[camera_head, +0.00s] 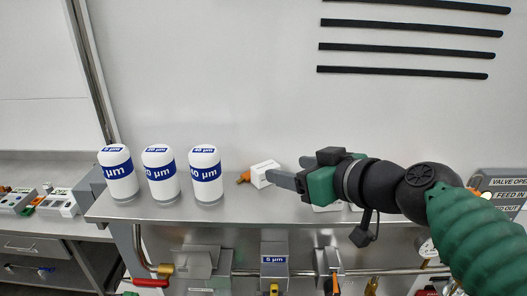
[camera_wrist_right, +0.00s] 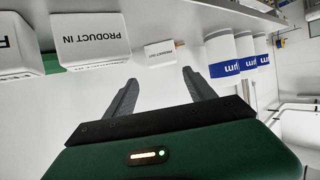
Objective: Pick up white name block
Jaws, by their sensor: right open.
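A small white block (camera_head: 263,174) lies on the metal shelf (camera_head: 240,212), just left of my right gripper's fingertips in the head view. In the wrist view this small white block (camera_wrist_right: 160,52), with a dark printed label too small to read, sits ahead of and between the fingertips. My right gripper (camera_head: 293,170) reaches in from the right with its jaws apart. In the wrist view the two fingers of the gripper (camera_wrist_right: 158,77) are spread with nothing between them. A larger white block marked "PRODUCT IN" (camera_wrist_right: 90,41) stands to the left there. My left gripper is not in view.
Three white canisters with blue bands stand on the shelf: left (camera_head: 119,174), middle (camera_head: 160,175) and right (camera_head: 206,176). An orange piece (camera_head: 243,178) is beside the small block. Another white block (camera_wrist_right: 17,45) is at the wrist view's left edge. Pipes and valves are below the shelf.

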